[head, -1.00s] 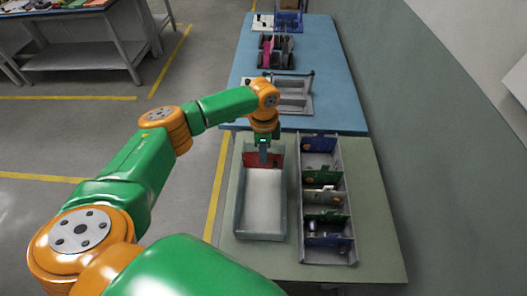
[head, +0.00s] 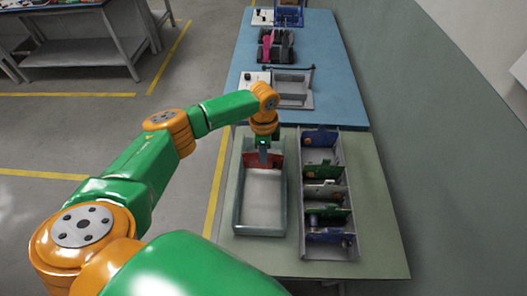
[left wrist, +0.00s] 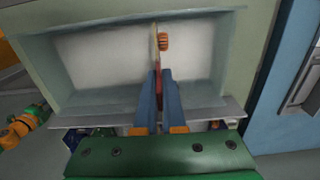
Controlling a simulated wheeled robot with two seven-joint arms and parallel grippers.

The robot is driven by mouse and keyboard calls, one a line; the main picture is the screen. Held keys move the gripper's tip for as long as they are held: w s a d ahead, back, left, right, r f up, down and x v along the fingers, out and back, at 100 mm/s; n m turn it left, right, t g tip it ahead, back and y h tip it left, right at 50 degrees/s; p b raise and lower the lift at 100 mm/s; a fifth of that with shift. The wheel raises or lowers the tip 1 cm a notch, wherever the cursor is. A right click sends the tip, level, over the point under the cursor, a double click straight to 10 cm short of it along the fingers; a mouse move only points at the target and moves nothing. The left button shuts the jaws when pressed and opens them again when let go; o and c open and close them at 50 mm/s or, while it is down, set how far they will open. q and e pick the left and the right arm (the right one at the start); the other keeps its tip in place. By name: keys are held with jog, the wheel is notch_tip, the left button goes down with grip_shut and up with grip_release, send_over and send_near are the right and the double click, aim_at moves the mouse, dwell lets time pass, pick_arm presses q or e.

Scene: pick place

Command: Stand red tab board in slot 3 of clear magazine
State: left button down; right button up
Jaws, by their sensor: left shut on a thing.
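My left gripper (head: 263,158) is shut on the red tab board (head: 249,160). It holds the board upright at the far end of a pale, open box (head: 238,208) with thin greyish walls. In the left wrist view the red board (left wrist: 158,62) shows edge-on between the two fingers, with a round orange part on its side. Whether its lower edge touches the box floor cannot be told. The box looks like the clear magazine, but I cannot make out separate slots in it. My right gripper is not in view.
A grey rack (head: 350,246) right of the box holds several blue, white and green boards, some leaning. Behind, a blue mat (head: 325,60) carries a grey fixture (head: 292,91) and other devices. The green table is bare right of the rack.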

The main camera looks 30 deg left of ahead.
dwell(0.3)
pick_arm(q)
jog(key=shift+f+b, duration=0.4)
jog(key=shift+f, duration=0.35)
jog(key=c, duration=0.5)
grip_release()
jog(key=shift+r, duration=0.15)
jog(key=shift+r+p, duration=1.45)
jog(key=shift+p, duration=0.15)
notch_tip(320, 180, up, 6)
jog(key=p, duration=0.7)
jog(key=shift+r, duration=0.1)
